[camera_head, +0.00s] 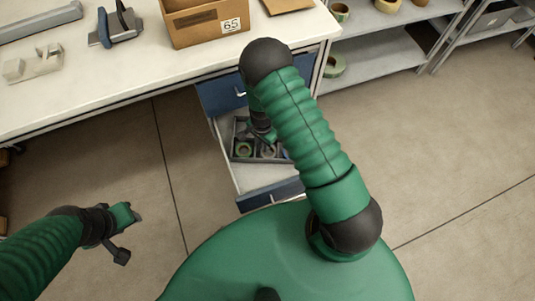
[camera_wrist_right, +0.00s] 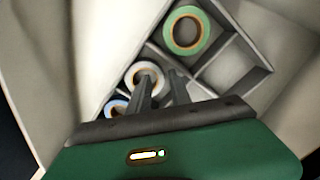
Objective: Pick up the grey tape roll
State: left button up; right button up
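The grey tape roll (camera_wrist_right: 143,68), pale with a brown core, lies in a compartment of the grey divided tray (camera_wrist_right: 232,45) in the right wrist view. It also shows in the open drawer in the head view (camera_head: 266,152), partly hidden by my right gripper. My right gripper (camera_wrist_right: 161,77) is open, pointing down over the tray. Its left finger overlaps the grey roll in the picture and its right finger is to the roll's right. I cannot tell whether they touch. My left gripper (camera_head: 130,236) is open and empty above the floor, far from the drawer.
A green tape roll (camera_wrist_right: 186,30) and a blue-edged roll (camera_wrist_right: 116,107) lie in other tray compartments. The drawer (camera_head: 265,185) has raised walls under the workbench (camera_head: 120,85). A cardboard box (camera_head: 205,22) stands on the bench. Shelves (camera_head: 375,65) hold more rolls.

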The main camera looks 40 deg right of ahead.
notch_tip(320, 180, down, 2)
jog(key=shift+f, duration=0.1)
jog(key=shift+d+f, duration=0.1)
jog(key=shift+f, duration=0.15)
jog(key=shift+d, duration=0.25)
jog(key=shift+c, duration=1.4)
jog(key=shift+a, duration=0.2)
grip_shut()
jog(key=shift+r, duration=0.1)
